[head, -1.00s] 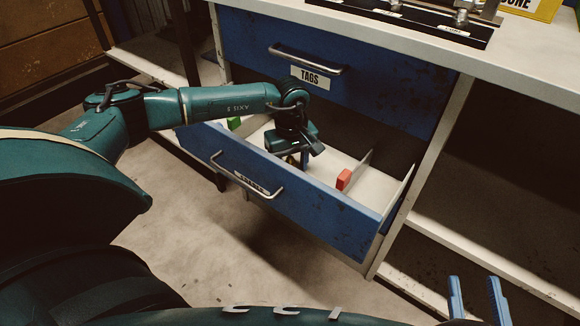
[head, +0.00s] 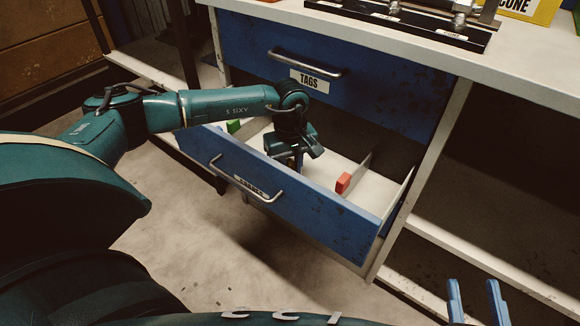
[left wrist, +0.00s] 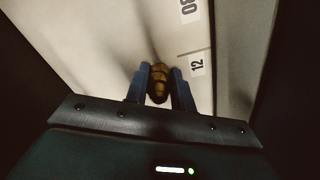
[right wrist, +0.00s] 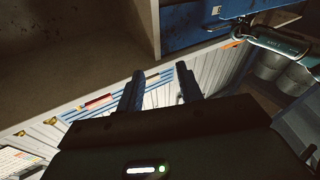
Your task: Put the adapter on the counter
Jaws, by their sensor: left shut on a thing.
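The brass adapter (left wrist: 158,84) sits between the blue fingers of my left gripper (left wrist: 158,88) in the left wrist view, and the gripper is shut on it. In the head view my left gripper (head: 297,160) is inside the open lower drawer (head: 290,200), and the adapter is not clear there. The white counter (head: 420,45) is above and behind the drawers. My right gripper (head: 478,300) is at the lower right with its two blue fingers apart and nothing between them. It also shows open and empty in the right wrist view (right wrist: 160,88).
A red block (head: 343,183) and a green item (head: 233,126) lie in the drawer beside its dividers. The TAGS drawer (head: 330,75) above is shut. A black rack with fittings (head: 400,22) and a yellow box (head: 532,9) stand on the counter. Bare counter lies in front of them.

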